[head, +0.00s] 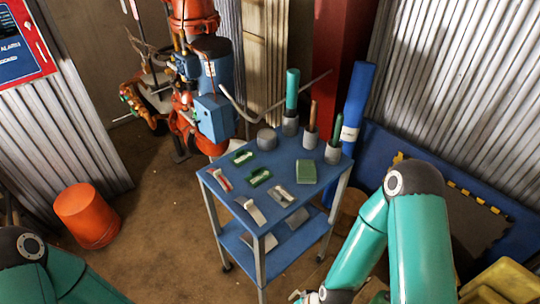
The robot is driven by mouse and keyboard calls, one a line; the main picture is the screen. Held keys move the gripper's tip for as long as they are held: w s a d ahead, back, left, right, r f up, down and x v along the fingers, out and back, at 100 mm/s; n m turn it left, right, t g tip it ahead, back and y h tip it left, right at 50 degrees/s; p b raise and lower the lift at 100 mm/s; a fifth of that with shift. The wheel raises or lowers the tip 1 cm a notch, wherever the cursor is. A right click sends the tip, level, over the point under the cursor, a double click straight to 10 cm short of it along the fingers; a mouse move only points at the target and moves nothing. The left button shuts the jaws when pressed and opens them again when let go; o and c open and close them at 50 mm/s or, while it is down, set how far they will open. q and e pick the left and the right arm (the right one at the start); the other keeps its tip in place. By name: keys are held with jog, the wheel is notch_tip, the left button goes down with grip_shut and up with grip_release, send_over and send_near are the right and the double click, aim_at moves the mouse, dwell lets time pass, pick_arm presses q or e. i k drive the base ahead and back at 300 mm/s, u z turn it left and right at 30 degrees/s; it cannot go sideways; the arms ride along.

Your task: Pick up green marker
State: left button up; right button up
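Three upright sticks stand in small grey holders along the back and right of the blue cart top. One is a thick teal-green cylinder (292,88), one is a thin brown stick (313,115), and one is a thin dark green stick (337,130). I cannot tell for sure which green one is the marker. My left arm shows at the lower left corner and its gripper is out of the picture.
The blue two-shelf cart (237,193) also carries a grey round puck (267,139), a green block (306,171) and several small green, red and white pieces. A bent grey rod rises behind it.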

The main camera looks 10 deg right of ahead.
aim_at(242, 156)
jog(key=u, duration=0.2)
jog(key=i, duration=0.25)
jog(key=z, duration=2.65)
jog(key=k, duration=1.45)
jog(key=u, duration=1.95)
jog(key=i, duration=1)
jog(key=u, duration=0.15)
